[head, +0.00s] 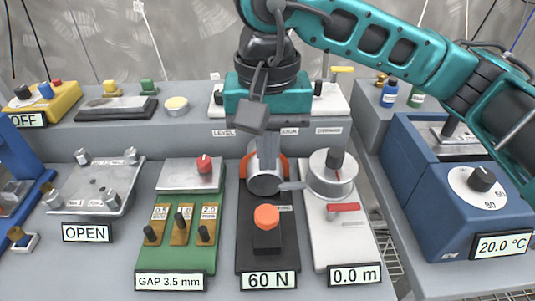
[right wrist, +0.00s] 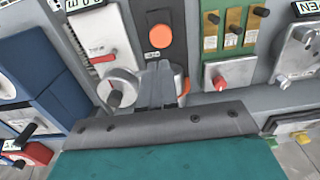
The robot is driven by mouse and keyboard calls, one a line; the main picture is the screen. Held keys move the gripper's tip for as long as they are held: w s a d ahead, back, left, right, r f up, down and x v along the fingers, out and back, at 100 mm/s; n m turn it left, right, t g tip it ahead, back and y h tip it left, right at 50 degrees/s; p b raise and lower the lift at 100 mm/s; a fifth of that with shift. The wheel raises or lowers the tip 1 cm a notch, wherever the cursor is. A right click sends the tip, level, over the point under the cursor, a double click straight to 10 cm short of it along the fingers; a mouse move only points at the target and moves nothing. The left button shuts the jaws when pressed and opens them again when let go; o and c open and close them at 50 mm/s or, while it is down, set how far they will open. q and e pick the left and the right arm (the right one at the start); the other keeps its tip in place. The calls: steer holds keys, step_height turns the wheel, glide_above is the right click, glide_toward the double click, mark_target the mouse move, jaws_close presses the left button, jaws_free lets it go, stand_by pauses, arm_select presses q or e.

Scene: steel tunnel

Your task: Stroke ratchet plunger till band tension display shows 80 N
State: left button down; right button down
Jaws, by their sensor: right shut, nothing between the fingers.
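The ratchet plunger (head: 266,217) is an orange round cap on a black block, part of a dark panel in the middle of the bench. The band tension display (head: 269,280) at the panel's front edge reads 60 N. Behind the plunger lies a grey cylinder (head: 264,183) with an orange band, partly hidden by my right gripper. My right gripper (head: 267,158) is shut and empty, pointing down over that cylinder, behind the plunger. In the right wrist view the plunger (right wrist: 160,36) shows beyond the fingertips, apart from them. My left gripper is not in view.
Left of the panel stands a green gap unit (head: 176,236) with small levers, reading 3.5 mm. Right of it is a white unit (head: 343,235) with a round dial and red lever, reading 0.0 m. A blue heater box (head: 425,190) reads 20.0 °C.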

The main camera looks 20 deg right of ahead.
glide_toward(268, 215)
step_height(268, 215, down, 6)
steer(key=shift+w+r, duration=0.1)
steer(key=shift+r, duration=0.15)
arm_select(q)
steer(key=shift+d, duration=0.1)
arm_select(e)
steer(key=shift+f, duration=0.7)
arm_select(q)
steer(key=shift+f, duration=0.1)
